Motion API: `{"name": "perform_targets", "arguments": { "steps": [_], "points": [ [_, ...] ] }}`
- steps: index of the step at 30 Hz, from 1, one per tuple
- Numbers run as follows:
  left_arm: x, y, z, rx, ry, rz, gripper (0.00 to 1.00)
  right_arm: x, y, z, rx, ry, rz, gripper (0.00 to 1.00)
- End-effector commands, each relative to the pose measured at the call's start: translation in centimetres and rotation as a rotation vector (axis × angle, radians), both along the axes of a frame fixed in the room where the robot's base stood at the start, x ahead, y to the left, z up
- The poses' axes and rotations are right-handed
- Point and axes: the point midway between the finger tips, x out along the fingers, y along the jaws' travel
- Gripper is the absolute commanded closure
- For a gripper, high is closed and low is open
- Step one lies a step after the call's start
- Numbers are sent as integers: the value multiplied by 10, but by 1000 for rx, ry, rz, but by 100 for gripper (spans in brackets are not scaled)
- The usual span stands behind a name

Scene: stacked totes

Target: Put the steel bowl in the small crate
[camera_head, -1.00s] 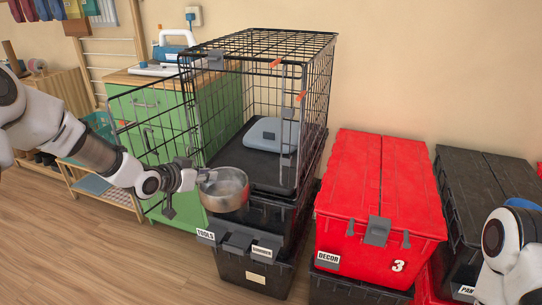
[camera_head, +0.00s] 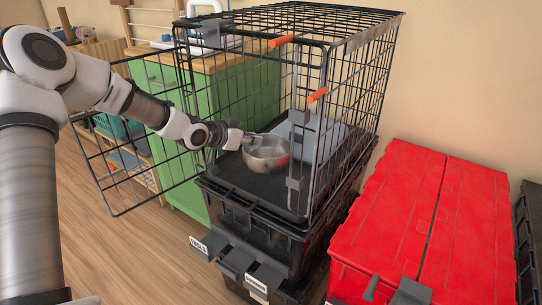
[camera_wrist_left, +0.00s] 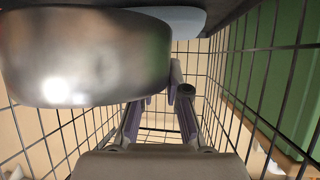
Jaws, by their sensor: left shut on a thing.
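The steel bowl (camera_head: 268,158) is round and shiny. It is inside the open front of the small black wire crate (camera_head: 258,188), over its black floor. I cannot tell whether its base touches the floor. My left gripper (camera_head: 249,139) reaches in through the doorway and is shut on the bowl's rim. In the left wrist view the bowl (camera_wrist_left: 88,62) fills the upper left, beside the left gripper's fingers (camera_wrist_left: 160,105), with crate bars around. My right gripper is out of view.
The crate door (camera_head: 118,165) stands swung open to the left, near my left arm. A grey-blue pad (camera_head: 318,135) lies behind the bowl in the crate. Black totes (camera_head: 245,222) support the crate. A red tote (camera_head: 425,225) stands to the right.

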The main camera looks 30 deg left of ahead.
Motion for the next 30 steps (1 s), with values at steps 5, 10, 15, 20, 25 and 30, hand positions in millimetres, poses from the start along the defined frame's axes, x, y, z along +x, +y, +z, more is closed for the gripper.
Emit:
{"name": "perform_targets", "arguments": {
  "steps": [5,10,15,20,25,30],
  "points": [
    [0,0,-34,0,0,1,100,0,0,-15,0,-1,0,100],
    [0,0,-60,1,-1,0,100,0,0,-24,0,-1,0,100],
    [0,0,-58,1,-2,0,100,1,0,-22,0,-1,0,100],
    [0,0,-62,1,-1,0,100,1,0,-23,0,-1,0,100],
    [0,0,-62,1,-1,0,61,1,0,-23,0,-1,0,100],
    [0,0,-62,1,-1,0,61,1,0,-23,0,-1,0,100]
  ]
}}
